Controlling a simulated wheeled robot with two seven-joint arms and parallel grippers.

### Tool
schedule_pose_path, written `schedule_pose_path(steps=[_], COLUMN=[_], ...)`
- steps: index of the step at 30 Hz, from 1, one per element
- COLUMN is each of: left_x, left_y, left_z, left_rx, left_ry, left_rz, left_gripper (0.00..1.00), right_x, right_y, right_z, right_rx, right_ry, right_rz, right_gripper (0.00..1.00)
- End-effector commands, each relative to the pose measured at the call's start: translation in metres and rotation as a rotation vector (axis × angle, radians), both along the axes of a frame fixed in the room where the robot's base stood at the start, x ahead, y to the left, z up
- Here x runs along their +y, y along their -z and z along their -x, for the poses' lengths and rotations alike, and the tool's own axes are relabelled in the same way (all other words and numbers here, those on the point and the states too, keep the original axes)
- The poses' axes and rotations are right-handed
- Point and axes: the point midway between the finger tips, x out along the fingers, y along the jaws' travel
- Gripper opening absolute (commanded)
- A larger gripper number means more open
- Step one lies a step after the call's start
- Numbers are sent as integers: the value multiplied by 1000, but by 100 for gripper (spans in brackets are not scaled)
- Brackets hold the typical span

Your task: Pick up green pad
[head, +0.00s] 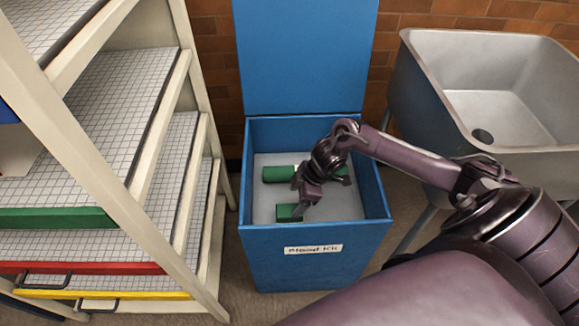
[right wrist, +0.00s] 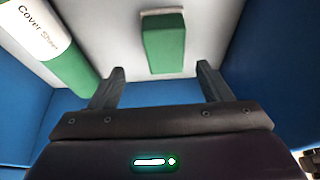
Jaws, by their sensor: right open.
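The green pad (head: 287,212) is a small green block lying on the pale floor of the open blue box (head: 315,271), near its front left. In the right wrist view the pad (right wrist: 165,45) lies ahead of the jaws, between the lines of the two fingers. My right gripper (head: 304,203) is down inside the box, above and beside the pad. Its fingers (right wrist: 160,70) are open with nothing between them, apart from the pad. In the head view the gripper partly hides the pad's right side. My left gripper is not in view.
A green roll (head: 278,173) with a white label lies behind the pad, partly hidden by my arm; its label reads "Cover Sheet" in the wrist view (right wrist: 45,40). The box walls and raised lid (head: 305,55) surround the gripper. A shelf rack (head: 205,60) stands left, a metal sink (head: 500,115) right.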

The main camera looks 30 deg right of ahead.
Motion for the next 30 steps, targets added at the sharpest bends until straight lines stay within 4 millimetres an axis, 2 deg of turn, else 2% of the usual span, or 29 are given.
schedule_pose_path(steps=[5, 13, 23, 30], left_x=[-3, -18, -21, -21], left_y=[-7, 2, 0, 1], left_z=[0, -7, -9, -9], left_rx=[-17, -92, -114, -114], left_ry=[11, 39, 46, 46], left_rz=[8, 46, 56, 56], left_gripper=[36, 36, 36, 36], right_x=[8, 24, 26, 26], right_y=[21, 56, 62, 61], right_z=[-3, -6, -8, -8], right_rx=[0, 0, -1, -1], right_ry=[1, 1, 0, -1], right_rz=[0, 0, 2, 2], right_gripper=[72, 72, 72, 42])
